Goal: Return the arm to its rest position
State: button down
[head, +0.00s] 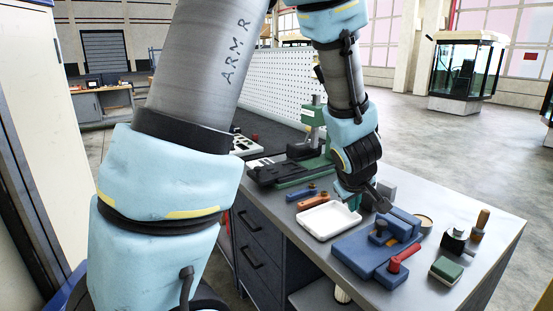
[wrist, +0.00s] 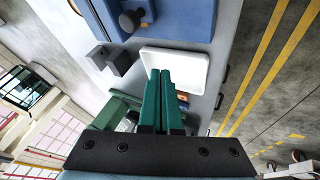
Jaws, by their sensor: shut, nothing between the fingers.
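My gripper (wrist: 160,76) shows in the wrist view with its two green fingers together and nothing between them. In the head view my gripper (head: 354,202) hangs over the workbench, beside the white tray (head: 329,222) and behind the blue fixture (head: 368,256). Its fingertips are partly hidden by the wrist and the things around it. In the wrist view the white tray (wrist: 190,68) lies beyond the fingers and looks empty. My arm is bent and reaches out over the bench.
A green machine (head: 312,135) stands behind the tray, with orange and blue tools (head: 312,200) near it. A green-topped block (head: 446,270) and a wooden-handled tool (head: 480,222) are at the right. A drawer unit (head: 262,240) is under the bench. Open floor lies to the right.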

jog(key=s+a+m+g+y, duration=0.1)
jog(key=s+a+m+g, duration=0.1)
jog(key=a, duration=1.2)
jog(key=s+a+m+g+y, duration=0.2)
jog(key=s+a, duration=0.2)
jog(key=a, duration=1.1)
jog(key=shift+s+r+m+g, duration=0.2)
jog(key=shift+r+m+g, duration=0.1)
jog(key=shift+r, duration=0.05)
jog(key=shift+d, duration=0.1)
